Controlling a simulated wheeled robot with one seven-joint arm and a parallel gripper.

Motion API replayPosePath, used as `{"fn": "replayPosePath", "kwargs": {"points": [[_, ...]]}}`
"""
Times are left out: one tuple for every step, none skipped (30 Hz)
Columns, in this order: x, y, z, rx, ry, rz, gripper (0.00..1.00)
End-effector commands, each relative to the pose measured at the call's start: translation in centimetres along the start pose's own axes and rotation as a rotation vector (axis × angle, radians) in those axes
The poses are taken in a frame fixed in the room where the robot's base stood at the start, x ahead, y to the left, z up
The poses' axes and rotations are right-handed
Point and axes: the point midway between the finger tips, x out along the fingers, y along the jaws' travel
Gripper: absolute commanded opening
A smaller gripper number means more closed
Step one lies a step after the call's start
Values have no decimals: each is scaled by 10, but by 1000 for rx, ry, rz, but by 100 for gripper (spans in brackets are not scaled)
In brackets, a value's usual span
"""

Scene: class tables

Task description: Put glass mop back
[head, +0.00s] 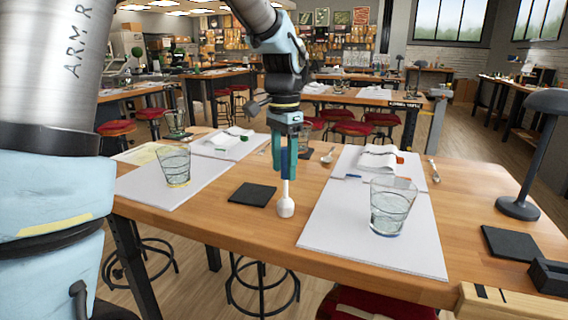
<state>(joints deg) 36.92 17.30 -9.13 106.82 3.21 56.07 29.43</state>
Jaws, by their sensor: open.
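A white glass mop (285,207), with a rounded head and a thin stem, is upright at the middle of the wooden table, head down. It appears to touch the tabletop between the two white mats. My gripper (284,172), with teal and blue fingers, points down directly over it, around or in front of the upper stem. My gripper is open; the fingers hide the top of the stem. A clear drinking glass (392,207) stands on the right mat (345,240). Another glass (174,165) stands on the left mat (150,192).
A dark coaster (252,194) lies left of the mop. A dark lamp (519,207), another coaster (512,243) and a black box (550,276) are at the right. Bare wood surrounds the mop's head.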

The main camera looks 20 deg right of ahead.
Motion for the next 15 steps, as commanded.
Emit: {"fn": "replayPosePath", "kwargs": {"points": [[0, 0, 0, 0, 0, 0, 58], [0, 0, 0, 0, 0, 0, 58], [0, 0, 0, 0, 0, 0, 58], [-1, 0, 0, 0, 0, 0, 58], [-2, 0, 0, 0, 0, 0, 58], [-4, 0, 0, 0, 1, -1, 58], [-6, 0, 0, 0, 1, -1, 58], [-8, 0, 0, 0, 2, -2, 58], [-12, -1, -1, 0, 3, -2, 58], [-16, -1, -1, 0, 3, -2, 58], [-21, -1, -1, 0, 3, -3, 58], [-29, -1, -1, -1, 4, -3, 58], [-36, -1, -1, 0, 5, -4, 58], [-42, -1, -1, -1, 4, -4, 58], [-51, -1, -1, -1, 5, -3, 58]]}}
